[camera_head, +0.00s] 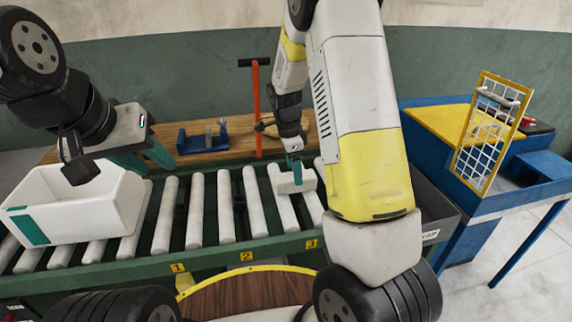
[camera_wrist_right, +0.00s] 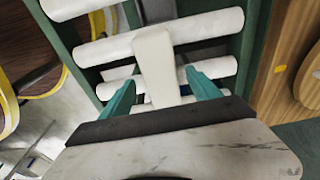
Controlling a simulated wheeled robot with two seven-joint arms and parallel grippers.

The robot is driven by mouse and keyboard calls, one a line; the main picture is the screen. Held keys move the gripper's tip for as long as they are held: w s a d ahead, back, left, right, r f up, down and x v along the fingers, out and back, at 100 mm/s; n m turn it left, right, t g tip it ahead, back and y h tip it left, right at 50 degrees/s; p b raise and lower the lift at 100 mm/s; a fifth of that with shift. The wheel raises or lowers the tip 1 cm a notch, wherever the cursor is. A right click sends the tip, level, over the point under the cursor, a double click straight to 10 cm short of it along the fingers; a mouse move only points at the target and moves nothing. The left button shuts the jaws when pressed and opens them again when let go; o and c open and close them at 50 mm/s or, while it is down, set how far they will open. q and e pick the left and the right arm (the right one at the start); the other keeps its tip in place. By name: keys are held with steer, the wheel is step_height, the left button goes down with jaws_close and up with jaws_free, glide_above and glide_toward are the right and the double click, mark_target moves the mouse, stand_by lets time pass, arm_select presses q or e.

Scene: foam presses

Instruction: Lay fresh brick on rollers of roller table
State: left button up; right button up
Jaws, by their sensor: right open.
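The fresh brick is a pale white block (camera_head: 284,187) on the rollers near the right end of the roller table (camera_head: 215,250), by the label 3. In the right wrist view the brick (camera_wrist_right: 155,60) lies lengthwise across white rollers. My right gripper (camera_head: 297,174) is just above it, with its teal fingers open. In the right wrist view my right gripper (camera_wrist_right: 160,94) has one finger on each side of the brick's near end, with gaps visible. My left gripper (camera_head: 146,160) is empty beside the white bin, its teal fingers apart. The brick's underside is hidden.
A white bin (camera_head: 85,215) with a green patch stands on the left rollers. Behind lies a wooden bench (camera_head: 225,145) with a blue vise-like tool (camera_head: 203,138) and an orange-shafted T-handle tool (camera_head: 256,110). A blue-and-yellow machine (camera_head: 440,120) stands right. The middle rollers are clear.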

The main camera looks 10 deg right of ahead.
mark_target(291, 176)
step_height(291, 176, up, 8)
steer(key=a+r, duration=0.1)
steer(key=s+r+n+t+y, duration=0.1)
steer(key=s+r+n+t, duration=0.2)
steer(key=s+r+n, duration=0.4)
steer(key=s+r+n+t+y, duration=0.2)
steer(key=s+r+n, duration=0.5)
steer(key=s+n, duration=0.4)
steer(key=s+t, duration=0.1)
steer(key=s, duration=0.5)
steer(key=shift+s+a+y, duration=0.15)
steer(key=shift+a+y, duration=0.15)
steer(key=shift+a, duration=0.1)
steer(key=shift+r, duration=0.15)
